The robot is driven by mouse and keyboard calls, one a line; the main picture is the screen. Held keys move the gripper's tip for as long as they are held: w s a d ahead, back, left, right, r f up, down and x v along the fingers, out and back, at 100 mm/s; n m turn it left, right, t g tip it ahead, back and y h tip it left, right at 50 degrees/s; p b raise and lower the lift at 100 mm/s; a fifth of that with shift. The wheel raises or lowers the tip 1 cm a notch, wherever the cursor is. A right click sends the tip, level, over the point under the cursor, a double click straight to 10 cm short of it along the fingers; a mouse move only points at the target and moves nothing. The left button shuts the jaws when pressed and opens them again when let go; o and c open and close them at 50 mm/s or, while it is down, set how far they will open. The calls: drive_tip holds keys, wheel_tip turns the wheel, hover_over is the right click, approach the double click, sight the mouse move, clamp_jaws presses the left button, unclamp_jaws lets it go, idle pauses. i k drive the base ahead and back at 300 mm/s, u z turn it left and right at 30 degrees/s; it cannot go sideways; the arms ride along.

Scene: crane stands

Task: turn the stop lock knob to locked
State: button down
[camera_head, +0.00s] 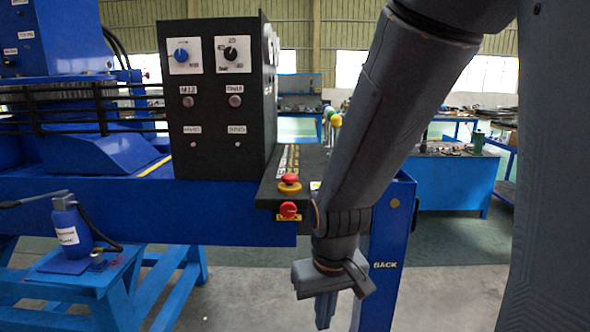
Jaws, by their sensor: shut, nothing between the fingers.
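A red mushroom-shaped button (290,179) sits on a yellow collar on top of the black console ledge (268,195). Just below it, on the front face of the ledge, is a red knob (288,209) with a yellow label behind it. Which of the two is the stop lock knob, and its turn position, cannot be read at this size. My gripper (325,320) points down, shut and empty, below and to the right of both, apart from them. My forearm hides the right part of the ledge.
A black control box (222,110) with two dials and small buttons stands left of the ledge. A blue post marked BACK (388,245) stands close behind and right of my gripper. A blue bottle (72,228) is on a blue stand at left. Open floor (450,290) lies at right.

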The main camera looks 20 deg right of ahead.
sight(288, 209)
drive_tip(key=z, duration=1.95)
drive_tip(key=k, duration=0.95)
drive_tip(key=u, duration=1.35)
